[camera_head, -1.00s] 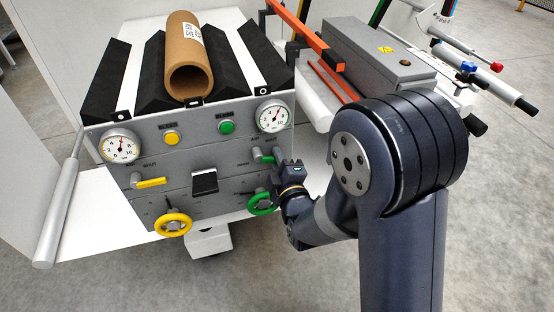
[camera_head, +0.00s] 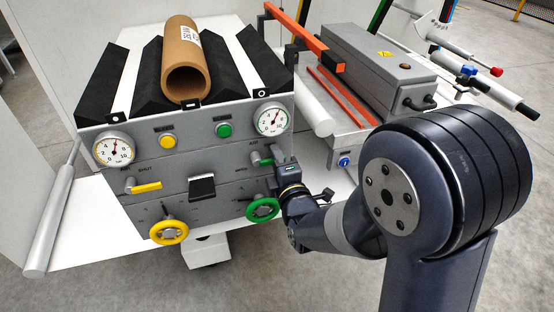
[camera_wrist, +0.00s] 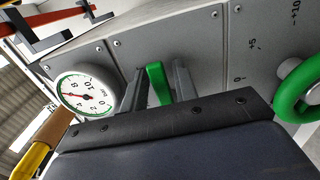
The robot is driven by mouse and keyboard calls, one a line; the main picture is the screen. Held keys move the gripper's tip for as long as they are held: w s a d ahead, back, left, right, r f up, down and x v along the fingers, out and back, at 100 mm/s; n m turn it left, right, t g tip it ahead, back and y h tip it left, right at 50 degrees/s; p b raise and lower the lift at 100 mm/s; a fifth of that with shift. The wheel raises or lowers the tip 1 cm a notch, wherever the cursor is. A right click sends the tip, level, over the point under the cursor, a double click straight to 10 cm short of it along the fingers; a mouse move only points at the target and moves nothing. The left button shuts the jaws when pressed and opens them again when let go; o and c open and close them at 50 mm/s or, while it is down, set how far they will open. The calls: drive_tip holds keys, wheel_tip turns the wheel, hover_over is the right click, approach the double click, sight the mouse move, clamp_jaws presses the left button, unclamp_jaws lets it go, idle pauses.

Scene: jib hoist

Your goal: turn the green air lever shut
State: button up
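The green air lever (camera_head: 262,160) is on the upper right of the grey panel, below the right-hand gauge, and lies roughly level in the head view. My gripper (camera_head: 277,155) is at the lever's right end, partly hiding it. In the wrist view, the green lever (camera_wrist: 157,84) stands between the two grey fingers of my gripper (camera_wrist: 159,83). The fingers look spread, with a narrow gap on each side; firm contact cannot be seen.
The right gauge (camera_head: 272,119) is above the lever; the green handwheel (camera_head: 263,209) is below, close to my wrist. A yellow lever (camera_head: 146,187) and yellow handwheel (camera_head: 169,232) are at left. A grey machine with an orange bar (camera_head: 304,34) stands behind my arm.

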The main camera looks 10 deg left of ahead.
drive_tip(key=shift+o, duration=0.7)
drive_tip(key=v, duration=1.1)
drive_tip(key=shift+p, duration=0.3)
drive_tip(key=shift+a, duration=0.15)
drive_tip(key=x, duration=1.1)
drive_tip(key=shift+w+b, duration=0.15)
drive_tip(key=shift+b, duration=0.2)
drive_tip(key=shift+f+m+p, duration=0.25)
drive_tip(key=shift+m+p, duration=0.2)
drive_tip(key=shift+m, duration=0.25)
